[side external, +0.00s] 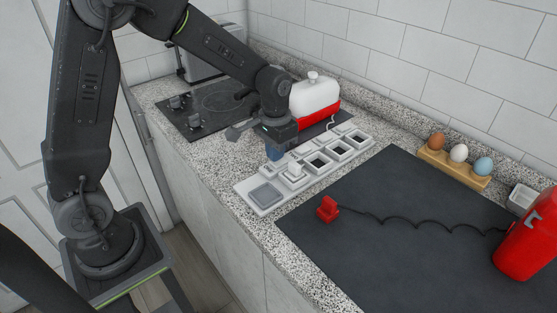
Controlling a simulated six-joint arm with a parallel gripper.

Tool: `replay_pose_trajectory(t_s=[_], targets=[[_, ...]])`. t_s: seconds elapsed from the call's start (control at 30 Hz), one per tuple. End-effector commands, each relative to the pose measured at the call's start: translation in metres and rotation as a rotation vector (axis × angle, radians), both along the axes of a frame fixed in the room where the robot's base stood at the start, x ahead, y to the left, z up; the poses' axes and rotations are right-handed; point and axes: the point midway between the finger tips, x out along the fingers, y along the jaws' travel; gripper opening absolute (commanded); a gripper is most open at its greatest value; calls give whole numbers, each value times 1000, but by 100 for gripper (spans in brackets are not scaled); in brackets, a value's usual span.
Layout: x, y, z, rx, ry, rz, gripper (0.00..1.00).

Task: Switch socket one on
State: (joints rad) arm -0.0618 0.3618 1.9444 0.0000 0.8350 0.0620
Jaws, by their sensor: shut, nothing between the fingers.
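A white socket strip (248,200) lies along the granite counter. Its near left end bears a grey square pad (266,194). Beside the pad, a raised white piece (294,172) sits at one position, and several dark square openings (319,160) run on toward the far right end. Which of these is socket one, and its switch state, I cannot tell. My gripper (276,157) points down over the strip's left part, with its shut, empty fingers close behind the raised white piece. Whether they touch the strip is unclear.
A red plug (327,209) lies on the dark mat (400,217), its coiled cord leading to a red appliance (528,240). A white-and-red appliance (315,98) stands behind the strip. An egg holder (453,169) and a hob (212,106) flank the area.

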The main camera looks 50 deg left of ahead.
Motion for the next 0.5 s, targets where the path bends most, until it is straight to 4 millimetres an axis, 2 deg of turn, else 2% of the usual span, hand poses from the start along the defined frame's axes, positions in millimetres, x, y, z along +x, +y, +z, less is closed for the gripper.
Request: replay_pose_trajectory(t_s=[0.5], targets=[[0,0,-8,0,1,0,0]])
